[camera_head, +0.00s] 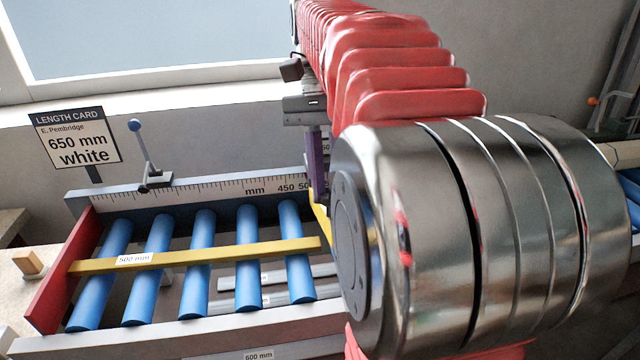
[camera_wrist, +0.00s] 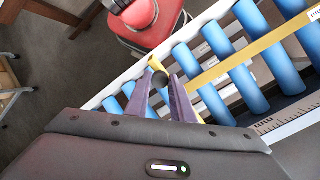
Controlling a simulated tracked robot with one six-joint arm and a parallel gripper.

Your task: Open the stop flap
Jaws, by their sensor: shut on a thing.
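A short yellow piece (camera_head: 322,222), seemingly the stop flap, shows beside the rollers, largely hidden behind my arm. In the wrist view the yellow piece (camera_wrist: 156,64) lies just beyond my fingertips, with a dark round knob (camera_wrist: 160,80) between them. My gripper (camera_wrist: 162,84) has purple fingers and is shut on this knob. In the head view my gripper (camera_head: 318,190) reaches down at the ruler edge of the roller table, its fingertips partly hidden. How far the flap is turned cannot be told.
A yellow bar (camera_head: 220,253) labelled 500 mm lies across blue rollers (camera_head: 195,290), its left end near the red end plate (camera_head: 65,275). A blue-knobbed lever (camera_head: 143,150) stands on the ruler rail (camera_head: 220,190). Grey profiles (camera_head: 268,300) lie lower. A length card (camera_head: 75,140) reads 650 mm white.

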